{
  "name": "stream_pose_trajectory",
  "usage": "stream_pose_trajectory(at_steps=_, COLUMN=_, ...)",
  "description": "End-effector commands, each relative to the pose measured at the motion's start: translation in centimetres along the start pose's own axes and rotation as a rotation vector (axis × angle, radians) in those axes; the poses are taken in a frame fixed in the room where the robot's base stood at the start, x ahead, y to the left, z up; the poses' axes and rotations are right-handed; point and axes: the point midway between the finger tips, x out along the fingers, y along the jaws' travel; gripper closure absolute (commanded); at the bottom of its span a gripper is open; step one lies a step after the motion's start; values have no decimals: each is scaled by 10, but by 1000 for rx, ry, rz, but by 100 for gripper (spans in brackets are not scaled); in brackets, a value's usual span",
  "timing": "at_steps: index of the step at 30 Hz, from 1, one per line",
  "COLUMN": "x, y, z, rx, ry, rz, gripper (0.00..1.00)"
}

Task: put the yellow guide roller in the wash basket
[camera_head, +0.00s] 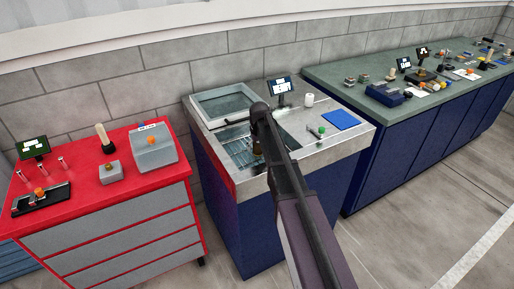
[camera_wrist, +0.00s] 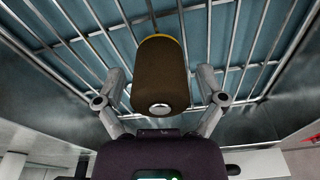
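The yellow guide roller (camera_wrist: 160,75) shows in the wrist view as a dark brown, shaded cylinder with a thin yellow rim at its far end and a pale metal disc on its near end. My gripper (camera_wrist: 161,88) is open. Its two fingers stand on either side of the roller, with a narrow gap visible at each side. The wash basket (camera_wrist: 75,45) is a metal wire grid behind the roller, filling the upper wrist view. In the head view the basket (camera_head: 238,150) lies in the sink counter, partly hidden by my arm. Whether the roller touches the wires is unclear.
The steel counter (camera_head: 335,148) also holds a lidded basin (camera_head: 224,103), a small screen (camera_head: 281,86), a white cup (camera_head: 309,100), a green-topped item (camera_head: 321,131) and a blue mat (camera_head: 341,119). A red cabinet (camera_head: 85,200) stands left, a green-topped bench (camera_head: 335,75) right.

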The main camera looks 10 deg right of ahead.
Motion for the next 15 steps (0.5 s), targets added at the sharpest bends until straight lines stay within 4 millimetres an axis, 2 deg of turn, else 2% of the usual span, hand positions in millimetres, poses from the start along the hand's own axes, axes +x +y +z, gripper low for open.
stream_pose_trajectory(at_steps=15, x=-4, y=0, z=0, rx=0, ry=0, rz=0, gripper=7)
